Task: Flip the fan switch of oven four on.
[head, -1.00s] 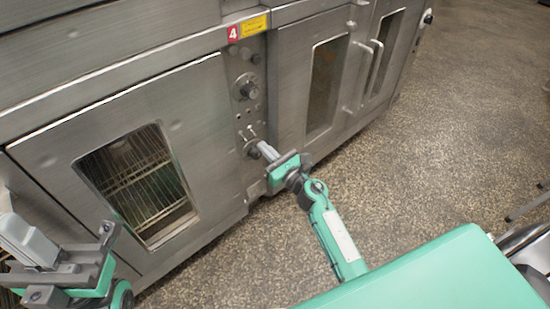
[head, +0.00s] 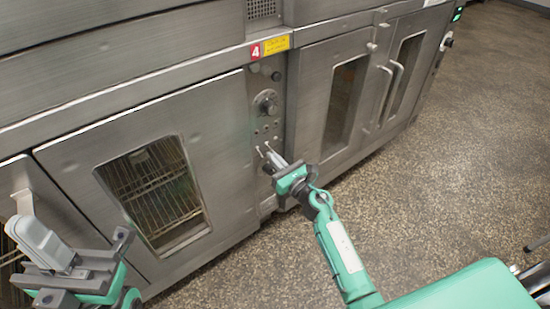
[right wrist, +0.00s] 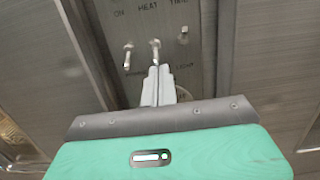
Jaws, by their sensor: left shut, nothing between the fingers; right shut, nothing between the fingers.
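Oven four's control panel (head: 265,120) stands between two oven doors, under a red label with a 4 (head: 255,52). In the right wrist view, small metal toggle switches sit below lettering that reads ON and HEAT. One toggle (right wrist: 128,56) is at left, and a middle one (right wrist: 154,46) is just above my fingertips. The lettering under the middle toggle is hidden by my fingers; LIGHT is readable to the right. My right gripper (head: 270,158) is shut and empty at the toggles; contact cannot be told. My left gripper (head: 20,228) is shut and empty at lower left.
A round knob (head: 266,103) sits above the toggles. A windowed oven door (head: 215,120) is left of the panel, and doors with long handles (head: 396,85) are to the right. My left gripper is close before the left oven front. The speckled floor (head: 450,160) at right is open.

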